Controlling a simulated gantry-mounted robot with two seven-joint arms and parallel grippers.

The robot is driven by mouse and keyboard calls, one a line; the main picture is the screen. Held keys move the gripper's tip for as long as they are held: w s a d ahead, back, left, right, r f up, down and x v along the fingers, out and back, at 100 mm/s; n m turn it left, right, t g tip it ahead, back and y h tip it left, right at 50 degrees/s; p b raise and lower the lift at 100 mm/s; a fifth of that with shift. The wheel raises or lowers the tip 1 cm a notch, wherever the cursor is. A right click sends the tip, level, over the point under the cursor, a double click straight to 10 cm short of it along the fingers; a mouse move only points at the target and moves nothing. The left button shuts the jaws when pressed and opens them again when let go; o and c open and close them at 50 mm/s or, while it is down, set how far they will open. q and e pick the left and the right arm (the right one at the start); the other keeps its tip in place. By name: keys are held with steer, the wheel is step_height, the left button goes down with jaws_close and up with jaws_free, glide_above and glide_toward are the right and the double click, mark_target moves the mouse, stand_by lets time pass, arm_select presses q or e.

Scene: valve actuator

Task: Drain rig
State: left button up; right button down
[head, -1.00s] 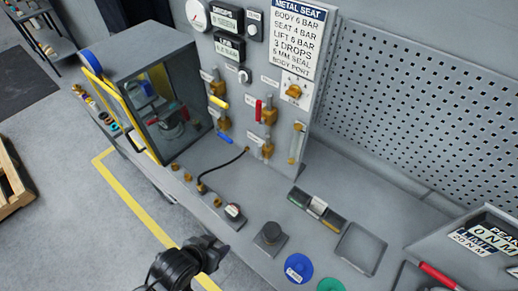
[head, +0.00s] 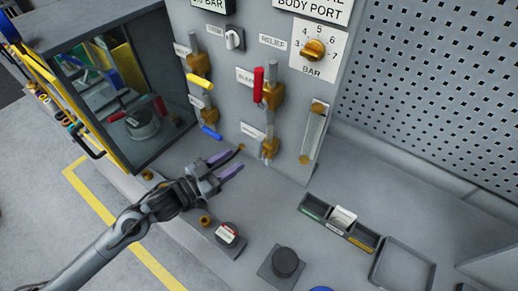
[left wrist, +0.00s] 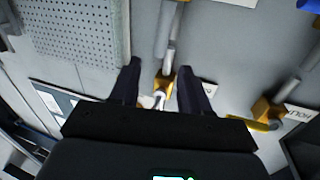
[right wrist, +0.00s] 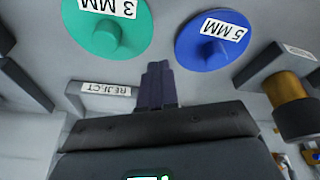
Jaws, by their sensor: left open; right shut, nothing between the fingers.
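The rig panel (head: 225,80) carries a red-handled brass valve (head: 271,95), a yellow-lever valve (head: 198,66), a blue lever (head: 210,132) and a lower brass valve (head: 269,149). My left gripper (head: 229,164) is open in front of the panel's lower part, fingers pointing toward the lower brass valve. In the left wrist view a brass fitting (left wrist: 163,84) with a silver end shows between the spread fingers; contact cannot be told. In the right wrist view my right gripper (right wrist: 157,70) is shut and empty, near the green 3 MM disc (right wrist: 105,28) and blue 5 MM disc (right wrist: 212,42).
A relief knob (head: 314,48) and sight tube (head: 313,137) are on the panel's right. An open-sided cabinet (head: 157,88) stands left.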

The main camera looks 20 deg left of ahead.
mark_target(257, 145)
arm_select(q)
steer(key=x, duration=1.1)
steer(key=shift+a, duration=0.1)
steer(key=shift+c, duration=0.4)
jaws_close()
